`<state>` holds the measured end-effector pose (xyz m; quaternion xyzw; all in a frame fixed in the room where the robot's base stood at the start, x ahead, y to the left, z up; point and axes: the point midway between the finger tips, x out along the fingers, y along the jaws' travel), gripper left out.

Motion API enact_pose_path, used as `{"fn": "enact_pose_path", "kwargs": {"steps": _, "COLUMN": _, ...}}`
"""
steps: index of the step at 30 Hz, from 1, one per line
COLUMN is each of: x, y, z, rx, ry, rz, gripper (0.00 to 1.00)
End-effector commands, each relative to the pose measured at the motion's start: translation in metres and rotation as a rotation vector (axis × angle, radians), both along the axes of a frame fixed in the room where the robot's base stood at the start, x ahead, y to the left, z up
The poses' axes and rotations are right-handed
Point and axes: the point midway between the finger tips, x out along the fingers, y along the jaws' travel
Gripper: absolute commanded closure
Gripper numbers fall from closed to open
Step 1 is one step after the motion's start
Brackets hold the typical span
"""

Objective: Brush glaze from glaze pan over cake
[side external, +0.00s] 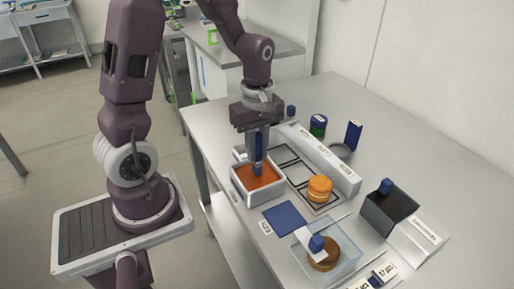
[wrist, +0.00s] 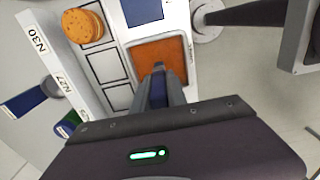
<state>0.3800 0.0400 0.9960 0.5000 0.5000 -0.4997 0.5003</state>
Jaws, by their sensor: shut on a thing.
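The glaze pan (side external: 237,184) is a white square pan filled with orange-brown glaze (side external: 252,179); the glaze also shows in the wrist view (wrist: 148,57). My gripper (side external: 259,160) is over the pan, pointing down, shut on a blue-handled brush (side external: 259,144). In the wrist view the brush (wrist: 158,88) sits between my fingers, its tip over the glaze. I cannot tell whether the tip touches the glaze. The cake (side external: 320,188), a round golden-orange one, sits in the near cell of a black-lined tray right of the pan. It also shows in the wrist view (wrist: 82,25).
A long white labelled bar (side external: 325,160) runs behind the cells. A blue square (side external: 284,218) lies in front. A clear tray (side external: 303,252) holds a brown disc and blue-knobbed piece. A dark open box (side external: 388,212) stands right.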

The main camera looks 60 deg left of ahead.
Motion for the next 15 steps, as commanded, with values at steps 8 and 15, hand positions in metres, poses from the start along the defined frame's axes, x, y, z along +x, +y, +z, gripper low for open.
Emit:
{"fn": "enact_pose_path", "kwargs": {"steps": 8, "x": -0.0002, "y": -0.0001, "z": -0.0037, "rx": -0.001, "ry": 0.001, "rz": 0.0, "gripper": 1.0}}
{"fn": "enact_pose_path", "kwargs": {"steps": 15, "x": -0.0001, "y": -0.0001, "z": -0.0065, "rx": -0.001, "ry": 0.001, "rz": 0.0, "gripper": 1.0}}
